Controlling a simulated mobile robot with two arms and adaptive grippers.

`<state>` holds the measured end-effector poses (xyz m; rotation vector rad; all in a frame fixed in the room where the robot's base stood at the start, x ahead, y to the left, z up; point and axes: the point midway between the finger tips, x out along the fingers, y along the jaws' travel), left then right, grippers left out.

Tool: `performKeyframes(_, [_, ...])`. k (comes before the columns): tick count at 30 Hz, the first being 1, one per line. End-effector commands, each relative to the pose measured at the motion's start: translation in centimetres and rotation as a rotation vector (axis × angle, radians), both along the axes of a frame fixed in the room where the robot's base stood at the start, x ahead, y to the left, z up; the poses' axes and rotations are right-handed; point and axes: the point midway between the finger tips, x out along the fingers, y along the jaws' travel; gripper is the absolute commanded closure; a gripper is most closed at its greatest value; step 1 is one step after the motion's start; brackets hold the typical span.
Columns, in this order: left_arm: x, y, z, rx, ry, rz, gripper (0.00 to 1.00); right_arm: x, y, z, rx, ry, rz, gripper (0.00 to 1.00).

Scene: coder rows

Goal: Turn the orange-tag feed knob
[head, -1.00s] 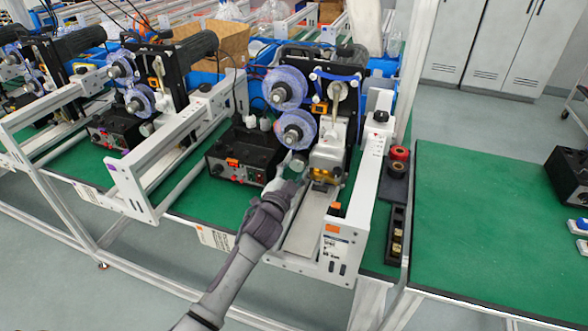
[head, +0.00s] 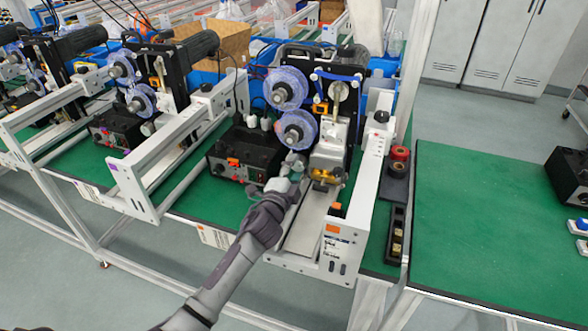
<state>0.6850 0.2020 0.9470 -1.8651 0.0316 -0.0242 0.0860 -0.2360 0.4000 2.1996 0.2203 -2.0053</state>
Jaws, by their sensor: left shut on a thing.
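My left gripper (head: 291,178) reaches in from the lower left to the front of the coder with the orange tag (head: 334,229) on its white frame. It is shut on the small, pale round feed knob (head: 295,162) below the lower clear reel, left of the white coder head (head: 329,150). The fingers hide part of the knob, so its turn angle cannot be read. My right gripper is not in view.
A black control box (head: 240,160) with its own orange tag stands left of the gripper. White frame rails flank the coder. A black tray (head: 396,235) holds brass parts at the right. The green bench (head: 480,220) farther right is mostly clear.

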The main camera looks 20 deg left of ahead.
Motion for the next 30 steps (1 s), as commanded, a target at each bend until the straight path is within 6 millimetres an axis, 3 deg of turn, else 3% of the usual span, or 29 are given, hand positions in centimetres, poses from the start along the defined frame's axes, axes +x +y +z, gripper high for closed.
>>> performKeyframes(10, [0.0,0.0,-0.2,0.003,0.003,0.000,0.90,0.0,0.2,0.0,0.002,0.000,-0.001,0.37])
performKeyframes(11, [0.0,0.0,-0.2,0.003,0.003,0.000,0.54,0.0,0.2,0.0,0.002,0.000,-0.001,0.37])
performKeyframes(15, [0.0,0.0,-0.1,0.002,0.003,0.000,0.31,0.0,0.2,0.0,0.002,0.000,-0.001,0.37])
performKeyframes(25, [-0.2,0.0,-0.1,0.002,0.001,0.000,0.31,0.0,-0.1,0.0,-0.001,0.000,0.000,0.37])
performKeyframes(30, [-2.2,0.1,-0.1,0.004,0.001,-0.002,0.31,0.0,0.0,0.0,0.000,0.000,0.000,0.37])
